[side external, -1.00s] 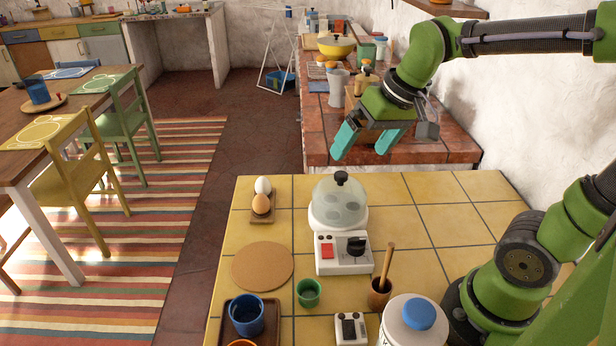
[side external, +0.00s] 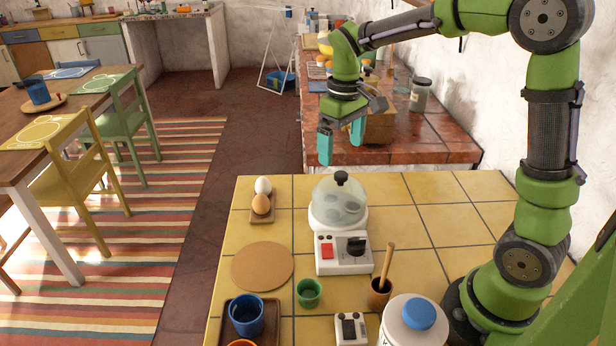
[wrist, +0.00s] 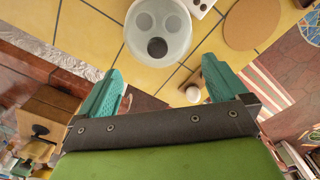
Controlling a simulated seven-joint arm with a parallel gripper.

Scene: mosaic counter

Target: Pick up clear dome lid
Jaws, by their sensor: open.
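The clear dome lid (side external: 340,199) with a black knob sits on the white egg cooker (side external: 343,252) on the yellow tiled counter. Dark round shapes show through it. My gripper (side external: 341,149) is open and empty, its teal fingers pointing down, above and behind the lid in the side view. In the wrist view the dome lid (wrist: 158,28) is at the top centre, beyond the open fingertips (wrist: 165,82), with its black knob facing the camera. Nothing is between the fingers.
A cork mat (side external: 262,266), a green cup (side external: 308,292) and a brown pot with a wooden stick (side external: 380,289) are in front. Bare tiles lie right of the lid.

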